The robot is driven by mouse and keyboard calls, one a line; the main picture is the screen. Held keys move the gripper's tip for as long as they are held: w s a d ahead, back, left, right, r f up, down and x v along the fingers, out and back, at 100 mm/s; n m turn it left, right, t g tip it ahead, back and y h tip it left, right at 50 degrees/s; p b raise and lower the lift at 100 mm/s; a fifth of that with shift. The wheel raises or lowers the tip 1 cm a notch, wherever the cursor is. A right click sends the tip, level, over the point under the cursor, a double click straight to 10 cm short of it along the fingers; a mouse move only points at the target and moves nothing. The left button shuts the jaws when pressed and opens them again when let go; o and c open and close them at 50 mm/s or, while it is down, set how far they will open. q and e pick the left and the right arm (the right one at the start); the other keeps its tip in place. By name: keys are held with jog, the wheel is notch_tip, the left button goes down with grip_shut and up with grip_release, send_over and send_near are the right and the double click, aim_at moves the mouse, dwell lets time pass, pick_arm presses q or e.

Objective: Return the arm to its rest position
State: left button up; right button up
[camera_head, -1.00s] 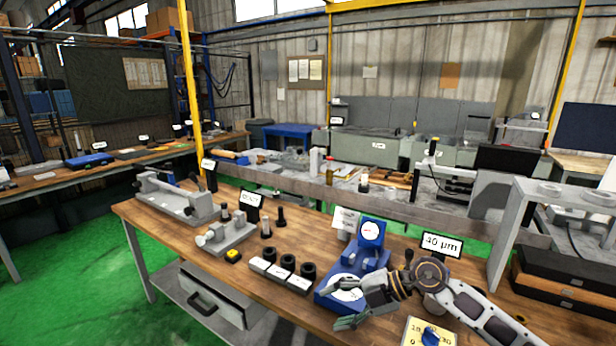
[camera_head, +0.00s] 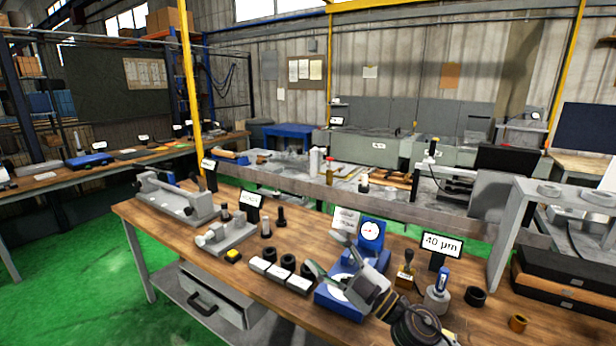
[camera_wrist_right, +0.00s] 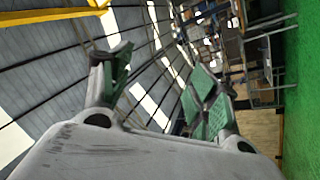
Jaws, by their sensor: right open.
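My right gripper (camera_head: 326,276) is at the lower middle of the head view, above the wooden workbench (camera_head: 147,218) and in front of the blue gauge stand (camera_head: 370,236), hiding part of its base. It is open, with nothing between its fingers. In the right wrist view its two green-padded fingers (camera_wrist_right: 160,95) stand apart and empty, with roof and walls behind them. The right arm comes in from the bottom edge of the head view. My left gripper is not in view.
A "40 µm" sign (camera_head: 442,245), a blue-topped bottle (camera_head: 438,293) and a black ring (camera_head: 475,296) are right of the arm. White blocks with black rings (camera_head: 277,272) are left of the gripper. A grey fixture (camera_head: 228,236) stands farther left. Green floor lies left of the bench.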

jog(key=w+d+f+m+t+h, duration=0.1)
jog(key=d+f+m+t+h, duration=0.3)
jog(key=d+f+m+h, duration=0.85)
jog(key=s+d+f+m+g+h, duration=0.4)
jog(key=d+f+m+h, duration=0.1)
jog(key=f, duration=0.1)
jog(key=s+f+g, duration=0.5)
jog(key=s+f, duration=0.2)
jog(key=s, duration=0.3)
jog(key=s+f+g, duration=0.6)
jog(key=s+f, duration=0.1)
jog(key=s, duration=0.4)
notch_tip(320, 180, down, 32)
jog(key=s+d, duration=0.1)
jog(key=d, duration=0.1)
jog(key=s+d+f+g, duration=0.1)
jog(key=s+d+f, duration=0.1)
jog(key=s+f, duration=0.8)
jog(key=s+d+f+n+g, duration=0.1)
jog(key=s+d+f, duration=0.2)
jog(key=s+f, duration=0.7)
jog(key=shift+s+d+f, duration=0.25)
jog(key=shift+s+f, duration=0.05)
jog(key=shift+s, duration=0.75)
